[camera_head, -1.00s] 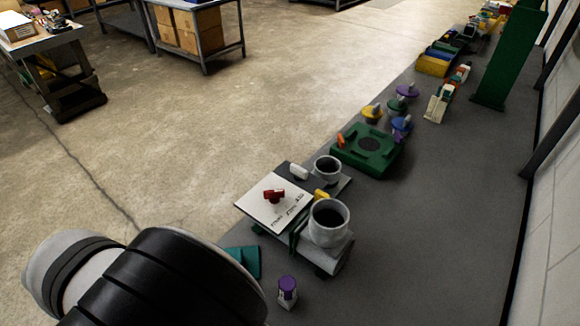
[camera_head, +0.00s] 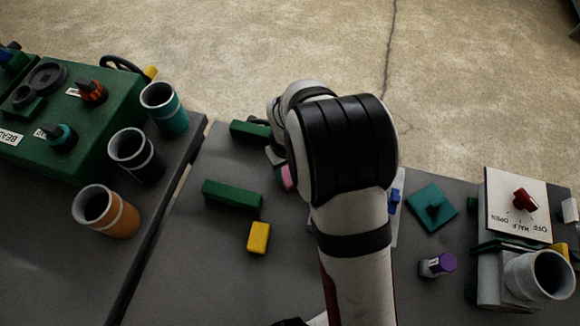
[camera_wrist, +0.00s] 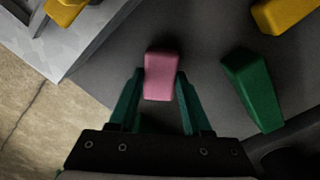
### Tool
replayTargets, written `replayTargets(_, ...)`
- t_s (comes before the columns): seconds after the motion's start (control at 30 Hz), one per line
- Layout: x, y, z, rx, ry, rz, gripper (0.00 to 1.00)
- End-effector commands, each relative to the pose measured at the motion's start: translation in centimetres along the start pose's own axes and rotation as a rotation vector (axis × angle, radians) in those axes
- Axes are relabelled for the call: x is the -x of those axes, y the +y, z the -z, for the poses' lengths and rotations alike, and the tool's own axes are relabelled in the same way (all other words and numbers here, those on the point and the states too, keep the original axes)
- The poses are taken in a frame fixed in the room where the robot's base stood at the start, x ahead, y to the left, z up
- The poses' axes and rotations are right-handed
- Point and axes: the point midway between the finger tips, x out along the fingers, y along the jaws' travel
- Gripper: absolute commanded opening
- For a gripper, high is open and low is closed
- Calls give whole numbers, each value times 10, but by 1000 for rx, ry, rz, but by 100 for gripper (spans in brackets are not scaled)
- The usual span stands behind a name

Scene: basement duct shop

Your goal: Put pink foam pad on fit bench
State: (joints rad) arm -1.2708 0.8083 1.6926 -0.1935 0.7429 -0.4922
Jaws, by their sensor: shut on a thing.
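The pink foam pad (camera_wrist: 161,77) is a small rounded block between the green fingers of my gripper (camera_wrist: 161,75) in the wrist view. The gripper is shut on it, with the grey bench top behind. In the head view only a bit of the pink pad (camera_head: 288,178) shows beside my arm, which hides most of the gripper. A grey bench (camera_head: 190,275) runs across the head view; no label shows whether it is the fit bench. I cannot tell whether the pad touches the surface.
Green blocks (camera_head: 232,195) and a yellow block (camera_head: 258,237) lie left of my arm. Farther left stand several cups (camera_head: 107,212) and a green box (camera_head: 95,115). At right are a teal piece (camera_head: 432,207), a purple-capped bottle (camera_head: 438,264) and a white panel (camera_head: 515,205).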

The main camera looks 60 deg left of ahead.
Motion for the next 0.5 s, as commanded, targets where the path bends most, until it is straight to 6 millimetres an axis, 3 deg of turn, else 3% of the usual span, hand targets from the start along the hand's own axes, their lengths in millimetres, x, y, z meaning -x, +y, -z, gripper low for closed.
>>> replayTargets(0.27, -2, 0, 0, 0, -1, 0, 0)
replayTargets(0.3, -2, 0, 0, 0, 0, 0, 54)
replayTargets(0.43, -2, 0, 0, 0, 0, 0, 77)
replayTargets(0.5, -2, 0, 0, 0, 0, 0, 79)
